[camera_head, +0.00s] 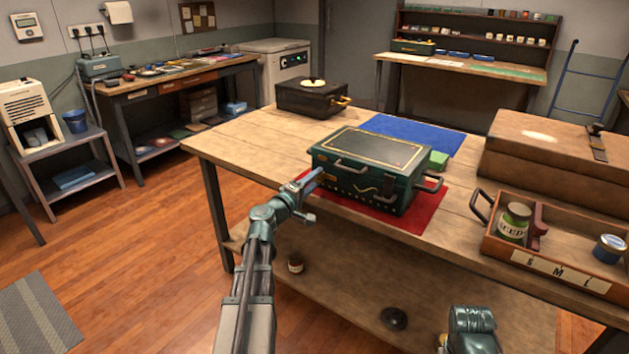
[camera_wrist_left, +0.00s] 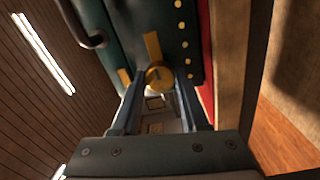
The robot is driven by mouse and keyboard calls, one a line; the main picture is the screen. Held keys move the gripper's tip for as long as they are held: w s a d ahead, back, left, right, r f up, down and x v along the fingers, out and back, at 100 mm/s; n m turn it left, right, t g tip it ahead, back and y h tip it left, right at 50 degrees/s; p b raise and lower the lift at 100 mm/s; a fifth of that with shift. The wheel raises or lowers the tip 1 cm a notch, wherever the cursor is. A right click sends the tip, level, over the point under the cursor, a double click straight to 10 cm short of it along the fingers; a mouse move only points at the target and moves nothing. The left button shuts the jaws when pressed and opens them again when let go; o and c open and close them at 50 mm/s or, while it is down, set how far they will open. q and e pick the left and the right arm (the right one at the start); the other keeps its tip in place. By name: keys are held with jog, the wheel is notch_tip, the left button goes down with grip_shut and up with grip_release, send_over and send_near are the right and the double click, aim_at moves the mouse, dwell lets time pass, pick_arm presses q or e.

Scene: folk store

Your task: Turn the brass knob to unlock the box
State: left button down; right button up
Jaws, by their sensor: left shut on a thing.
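The dark green box (camera_head: 366,188) stands on a red mat (camera_head: 428,208) on the wooden table, its lid down. My left gripper (camera_head: 314,178) reaches its front face near the left end. In the left wrist view, the round brass knob (camera_wrist_left: 157,76) sits between the fingertips of my left gripper (camera_wrist_left: 160,84), which is shut on it. A brass plate (camera_wrist_left: 152,46) lies next to the knob on the box's green side (camera_wrist_left: 118,18). In the head view the knob is hidden behind the gripper.
A black box (camera_head: 306,101) stands at the table's far left corner. A wooden case (camera_head: 540,155) and a tray with jars (camera_head: 545,270) fill the right side.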

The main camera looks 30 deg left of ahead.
pick_arm(q)
jog(key=shift+c, duration=2.1)
grip_release()
jog(key=s+a, duration=0.1)
jog(key=s, duration=1.3)
jog(key=shift+f, duration=0.25)
jog(key=shift+w, duration=0.1)
